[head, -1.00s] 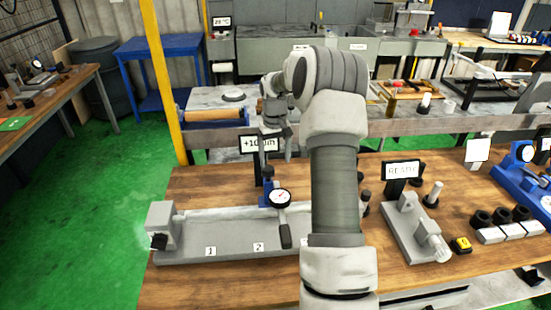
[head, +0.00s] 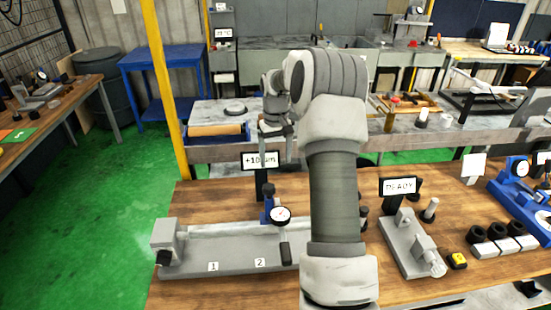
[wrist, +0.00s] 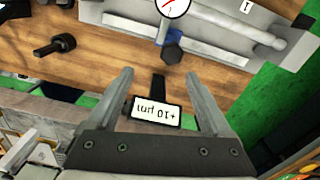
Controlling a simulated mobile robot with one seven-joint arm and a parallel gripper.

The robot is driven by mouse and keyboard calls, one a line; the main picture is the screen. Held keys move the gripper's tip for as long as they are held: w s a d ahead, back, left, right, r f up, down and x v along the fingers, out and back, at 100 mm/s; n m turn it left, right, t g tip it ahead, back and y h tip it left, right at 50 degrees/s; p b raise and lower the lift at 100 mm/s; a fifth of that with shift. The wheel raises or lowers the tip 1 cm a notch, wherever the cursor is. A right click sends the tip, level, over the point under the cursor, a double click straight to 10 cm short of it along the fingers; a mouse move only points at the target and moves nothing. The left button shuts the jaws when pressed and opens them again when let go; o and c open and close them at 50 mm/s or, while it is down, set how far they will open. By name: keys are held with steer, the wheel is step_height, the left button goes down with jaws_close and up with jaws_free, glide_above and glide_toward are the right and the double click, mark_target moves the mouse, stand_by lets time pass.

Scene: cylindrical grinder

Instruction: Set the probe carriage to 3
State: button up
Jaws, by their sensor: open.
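The probe carriage (head: 268,207) is a blue post with a round white dial (head: 280,215) and a black handle (head: 286,253) hanging in front. It stands on the grey bed (head: 230,268), a little right of the label 2 (head: 260,262). Label 1 (head: 213,266) is further left; label 3 is not visible, with my arm covering that part of the bed. In the wrist view the dial (wrist: 172,6) is cut by the top edge. My gripper (head: 276,155) is open and empty, behind and above the carriage, apart from it; the wrist view shows both fingers (wrist: 158,77) spread.
The +10 µm display (head: 261,161) stands behind the carriage, and shows between and below my fingertips in the wrist view (wrist: 154,113). A READY display (head: 398,187) with a grey fixture stands right.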

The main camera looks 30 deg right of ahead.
step_height(320, 180, up, 11)
steer(key=p, duration=0.2)
steer(key=shift+f+p, duration=0.15)
steer(key=shift+p, duration=0.25)
stand_by(0.6)
stand_by(0.5)
step_height(320, 180, up, 17)
steer(key=shift+a+r, duration=0.15)
steer(key=shift+r, duration=0.05)
stand_by(0.4)
steer(key=shift+f, duration=0.1)
